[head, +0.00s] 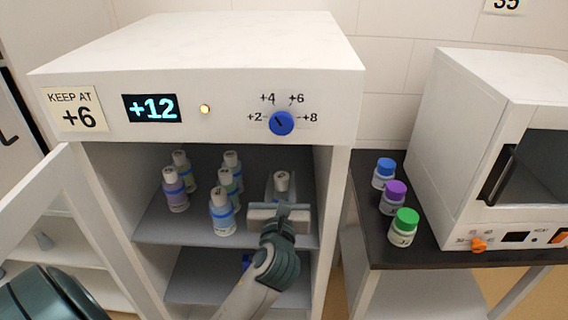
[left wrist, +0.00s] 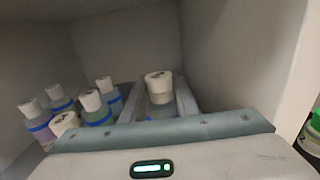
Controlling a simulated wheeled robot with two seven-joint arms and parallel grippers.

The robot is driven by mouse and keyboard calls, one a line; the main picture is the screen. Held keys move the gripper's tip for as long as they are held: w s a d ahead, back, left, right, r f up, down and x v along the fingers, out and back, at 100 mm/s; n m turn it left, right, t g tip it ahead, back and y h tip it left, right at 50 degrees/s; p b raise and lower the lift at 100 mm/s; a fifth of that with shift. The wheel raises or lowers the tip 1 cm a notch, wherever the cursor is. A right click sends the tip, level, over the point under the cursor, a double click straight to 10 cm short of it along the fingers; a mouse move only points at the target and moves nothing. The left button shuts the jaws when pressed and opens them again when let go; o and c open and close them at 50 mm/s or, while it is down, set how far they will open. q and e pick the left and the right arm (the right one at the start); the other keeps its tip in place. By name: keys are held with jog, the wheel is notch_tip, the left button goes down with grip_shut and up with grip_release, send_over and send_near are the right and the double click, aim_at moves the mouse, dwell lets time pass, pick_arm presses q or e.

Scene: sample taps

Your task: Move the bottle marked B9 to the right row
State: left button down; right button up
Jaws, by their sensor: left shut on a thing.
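My left gripper (head: 280,205) reaches into the open cabinet and is shut on a white-capped bottle (head: 281,181) at the right of the upper shelf. In the left wrist view this bottle (left wrist: 159,84) stands upright between the two fingers. Its marking is hidden, so I cannot tell whether it is B9, nor whether its base touches the shelf. Several other white-capped bottles with blue bands stand to its left: a purple one (head: 175,190), a pale blue one (head: 222,212), a green one (head: 229,183) and more behind. Their markings are too small to read. My right gripper is not in view.
The cabinet (head: 200,60) has a display reading +12, a blue dial (head: 282,123) and a note (head: 75,108) reading "KEEP AT +6". Its door (head: 35,195) stands open at left. Blue-, purple- and green-capped jars (head: 403,226) stand on the dark table at right, beside a white oven (head: 470,150).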

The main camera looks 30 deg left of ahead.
pick_arm(q)
jog(key=p+x, duration=0.1)
jog(key=x, duration=1.2)
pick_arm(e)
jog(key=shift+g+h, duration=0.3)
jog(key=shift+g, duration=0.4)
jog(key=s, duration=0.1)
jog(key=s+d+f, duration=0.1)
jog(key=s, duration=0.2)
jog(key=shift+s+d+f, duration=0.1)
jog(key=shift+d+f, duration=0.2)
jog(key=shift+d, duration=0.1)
pick_arm(q)
jog(key=shift+r, duration=0.1)
jog(key=shift+w+a, duration=0.1)
jog(key=shift+w, duration=0.05)
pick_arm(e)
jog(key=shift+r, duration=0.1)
pick_arm(q)
jog(key=shift+w+a+f, duration=0.1)
jog(key=shift+w+f, duration=0.1)
jog(key=shift+f, duration=0.7)
jog(key=shift+w+a+f, duration=0.1)
jog(key=shift+w+f, duration=0.05)
jog(key=shift+f, duration=0.75)
jog(key=shift+f, duration=0.15)
jog(key=c, duration=1.4)
grip_release()
